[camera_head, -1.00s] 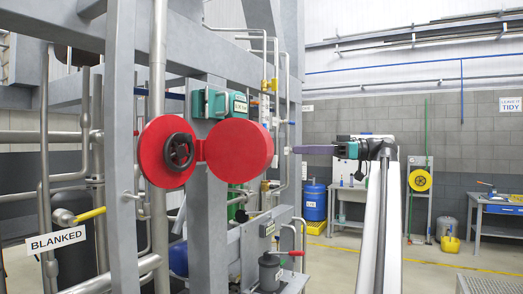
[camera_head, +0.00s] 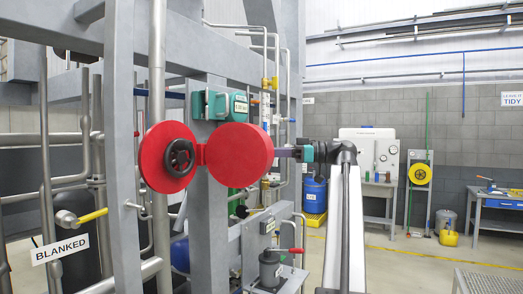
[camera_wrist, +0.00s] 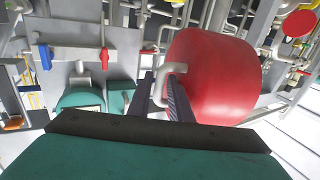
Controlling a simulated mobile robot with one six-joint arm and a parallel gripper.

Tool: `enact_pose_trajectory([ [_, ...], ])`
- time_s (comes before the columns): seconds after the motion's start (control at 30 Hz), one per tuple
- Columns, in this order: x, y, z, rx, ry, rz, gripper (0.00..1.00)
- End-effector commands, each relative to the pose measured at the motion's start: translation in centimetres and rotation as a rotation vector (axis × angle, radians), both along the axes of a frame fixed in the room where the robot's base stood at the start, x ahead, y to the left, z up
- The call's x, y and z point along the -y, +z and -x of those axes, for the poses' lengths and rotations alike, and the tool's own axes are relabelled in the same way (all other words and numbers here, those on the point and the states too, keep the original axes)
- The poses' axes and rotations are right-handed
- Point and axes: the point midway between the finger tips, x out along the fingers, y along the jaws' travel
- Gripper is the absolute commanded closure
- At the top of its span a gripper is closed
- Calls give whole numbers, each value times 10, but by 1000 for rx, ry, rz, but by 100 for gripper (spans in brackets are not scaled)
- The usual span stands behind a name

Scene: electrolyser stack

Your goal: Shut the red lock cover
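The red lock cover shows in the head view as a round red lid (camera_head: 240,155), swung open to the right. A small red hinge joins it to a red disc (camera_head: 152,165) with a black handwheel (camera_head: 180,158). My gripper (camera_head: 284,153) is at the lid's right edge, its tips partly hidden there. In the wrist view the lid (camera_wrist: 215,75) fills the right of centre. A grey bent handle (camera_wrist: 158,88) stands out at the lid's left side. My gripper's fingers (camera_wrist: 163,98) are apart, with the handle between them; no firm grip shows.
Grey steel posts (camera_head: 205,215) and pipes stand around the cover. A teal box (camera_head: 220,105) sits just above the lid. A yellow-handled valve (camera_head: 88,216) is at the lower left. Open floor (camera_head: 410,265) lies to the right.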

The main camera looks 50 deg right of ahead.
Motion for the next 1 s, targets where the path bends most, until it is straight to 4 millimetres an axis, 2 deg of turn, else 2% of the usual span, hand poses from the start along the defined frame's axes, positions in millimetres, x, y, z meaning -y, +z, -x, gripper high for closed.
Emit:
enact_pose_trajectory([
  [0.4,-3,0,-4,1,-2,1,82],
  [0.5,-3,0,-4,1,-2,1,98],
  [0.53,-3,0,-4,1,-2,1,100],
  [1.0,-7,0,-6,2,-9,0,100],
])
